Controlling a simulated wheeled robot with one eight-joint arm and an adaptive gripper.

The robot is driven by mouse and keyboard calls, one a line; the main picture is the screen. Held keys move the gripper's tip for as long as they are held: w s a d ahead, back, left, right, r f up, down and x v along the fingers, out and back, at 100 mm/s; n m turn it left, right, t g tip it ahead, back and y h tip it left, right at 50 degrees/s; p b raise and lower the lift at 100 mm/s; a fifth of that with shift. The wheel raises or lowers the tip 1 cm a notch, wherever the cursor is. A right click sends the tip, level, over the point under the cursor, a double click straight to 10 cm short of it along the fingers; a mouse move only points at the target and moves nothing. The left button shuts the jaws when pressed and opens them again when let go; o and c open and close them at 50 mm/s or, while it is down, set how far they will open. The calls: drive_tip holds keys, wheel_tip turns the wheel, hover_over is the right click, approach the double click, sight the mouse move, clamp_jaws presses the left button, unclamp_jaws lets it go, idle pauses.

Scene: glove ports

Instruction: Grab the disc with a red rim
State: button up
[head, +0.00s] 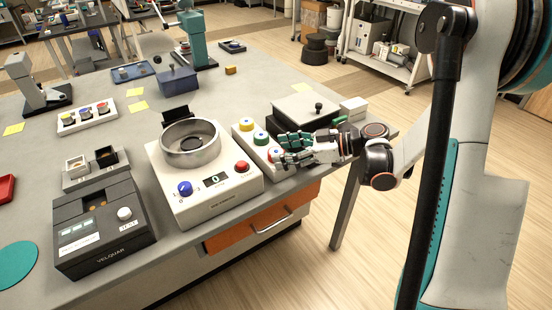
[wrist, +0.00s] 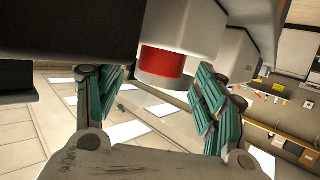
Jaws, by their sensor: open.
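A white block (head: 244,131) at the table's right edge carries a yellow-topped disc (head: 246,125), a green disc (head: 261,138) and a red-rimmed disc (head: 273,154). My gripper (head: 281,149) is at the red-rimmed disc and partly hides it in the head view. In the wrist view the red rim (wrist: 163,61) shows above a pale grey band, in the gap between my two green-padded fingers (wrist: 157,90). The fingers are spread, with space visible on both sides of the disc. My gripper is open and holds nothing.
A white device with a metal bowl (head: 190,145) stands left of the block. A lidded grey box (head: 305,108) stands just behind my gripper. Another white block (head: 87,117) with several coloured discs lies far left.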

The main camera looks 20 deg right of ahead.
drive_tip(key=shift+w+a, duration=0.1)
drive_tip(key=shift+a, duration=0.1)
drive_tip(key=shift+c, duration=0.3)
drive_tip(key=c, duration=1.1)
drive_tip(key=shift+r, duration=0.1)
